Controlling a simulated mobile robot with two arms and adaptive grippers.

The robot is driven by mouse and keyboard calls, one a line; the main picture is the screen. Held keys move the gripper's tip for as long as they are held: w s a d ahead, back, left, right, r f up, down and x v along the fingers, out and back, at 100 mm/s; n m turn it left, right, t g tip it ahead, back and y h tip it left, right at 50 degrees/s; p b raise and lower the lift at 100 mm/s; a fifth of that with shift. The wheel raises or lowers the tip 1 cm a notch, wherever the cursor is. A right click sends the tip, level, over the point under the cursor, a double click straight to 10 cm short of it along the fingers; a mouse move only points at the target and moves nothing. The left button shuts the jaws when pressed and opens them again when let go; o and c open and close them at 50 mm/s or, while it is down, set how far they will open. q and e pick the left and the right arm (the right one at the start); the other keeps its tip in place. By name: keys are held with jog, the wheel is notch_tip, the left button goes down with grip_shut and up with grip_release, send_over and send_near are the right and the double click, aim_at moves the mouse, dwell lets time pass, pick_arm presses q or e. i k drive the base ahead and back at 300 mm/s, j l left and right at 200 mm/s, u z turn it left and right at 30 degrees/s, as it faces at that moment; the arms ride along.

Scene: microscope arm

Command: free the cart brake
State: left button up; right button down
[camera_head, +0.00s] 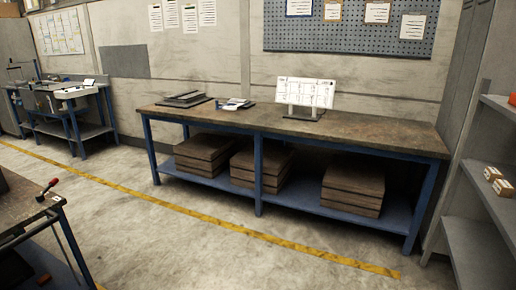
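A small lever with a red knob (50,185) and a dark body sits at the corner of a dark-topped, blue-framed table or cart (25,212) at the lower left. It may be the brake, but no label can be read. The lever stands tilted, with the knob up and to the right. The rest of the cart is cut off by the left and bottom picture edges. Neither of my grippers is in view.
A long blue-legged workbench (375,133) stands against the back wall, with stacked boards on its lower shelf. A grey shelf unit (480,235) is at the right. Another bench (72,97) stands at the far left. The concrete floor (190,240) between, crossed by a yellow line, is clear.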

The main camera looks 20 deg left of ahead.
aim_at(40, 198)
jog(key=i+j+u, duration=0.2)
jog(key=i+u, duration=0.15)
jog(key=u, duration=0.15)
jog(key=i+u, duration=0.3)
jog(key=u, duration=0.15)
jog(key=i+u, duration=0.35)
jog(key=u, duration=0.15)
jog(key=i+l+u, duration=0.25)
jog(key=u, duration=0.2)
jog(key=i+j+u, duration=0.2)
jog(key=i+u, duration=0.2)
jog(key=i, duration=0.55)
jog(key=i+l+u, duration=0.1)
jog(key=i+u, duration=0.3)
jog(key=i, duration=1.05)
jog(key=z, duration=0.4)
